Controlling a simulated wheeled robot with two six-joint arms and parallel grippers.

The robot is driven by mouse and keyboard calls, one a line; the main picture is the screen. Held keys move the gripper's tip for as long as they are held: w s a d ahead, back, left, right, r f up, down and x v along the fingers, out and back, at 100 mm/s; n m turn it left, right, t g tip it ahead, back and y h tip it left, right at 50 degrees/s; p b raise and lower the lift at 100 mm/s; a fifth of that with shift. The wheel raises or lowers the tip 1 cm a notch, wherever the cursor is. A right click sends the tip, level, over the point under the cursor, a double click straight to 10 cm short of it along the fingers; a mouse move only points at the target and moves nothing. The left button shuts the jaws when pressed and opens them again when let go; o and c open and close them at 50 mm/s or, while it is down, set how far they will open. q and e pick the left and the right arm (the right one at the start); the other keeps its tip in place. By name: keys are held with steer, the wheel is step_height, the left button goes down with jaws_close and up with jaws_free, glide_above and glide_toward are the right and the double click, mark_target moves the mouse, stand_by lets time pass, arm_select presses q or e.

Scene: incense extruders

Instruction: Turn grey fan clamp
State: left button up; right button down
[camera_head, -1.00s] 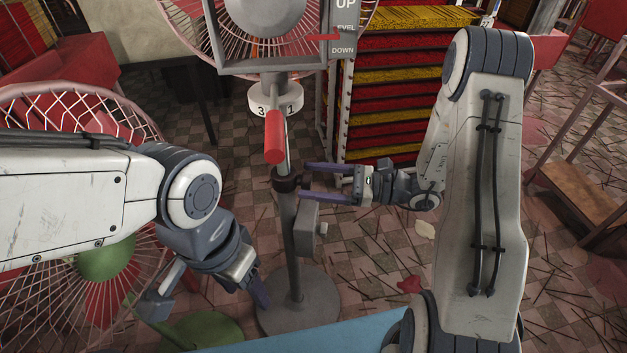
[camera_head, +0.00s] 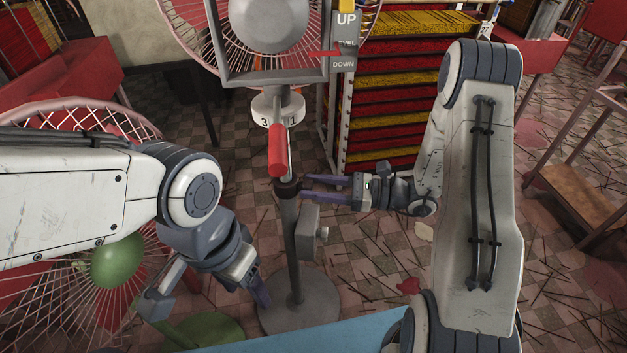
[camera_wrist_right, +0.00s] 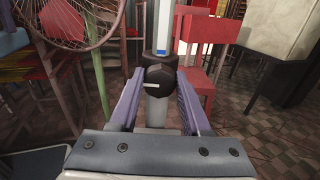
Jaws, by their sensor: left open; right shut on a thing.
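The grey fan stands at centre in the head view, with a grey pole (camera_head: 288,235) on a round base (camera_head: 299,302). The black clamp (camera_head: 287,188) is a collar around the pole, below the red handle (camera_head: 277,150). In the right wrist view, its dark round knob (camera_wrist_right: 159,80) lies between the purple fingers. My right gripper (camera_head: 305,187) reaches in from the right and is shut on the knob; exact finger contact is hard to see. My left gripper (camera_head: 257,287) hangs open and empty, low and left of the pole.
A panel reading UP, LEVEL, DOWN (camera_head: 345,42) with a red pointer (camera_head: 323,53) stands beside the fan head. A numbered white collar (camera_head: 278,110) sits under it. A grey box (camera_head: 306,232) is on the pole. A green fan hub (camera_head: 118,260) is at left; a wooden rack stands right.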

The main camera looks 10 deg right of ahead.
steer(key=m+p, duration=0.6)
steer(key=m, duration=0.2)
steer(key=m+p, duration=0.6)
steer(key=m, duration=0.2)
steer(key=shift+w+d+f+m, duration=0.15)
steer(key=shift+f+m, duration=0.05)
steer(key=shift+m, duration=0.2)
stand_by(0.3)
steer(key=shift+c, duration=1.8)
jaws_free()
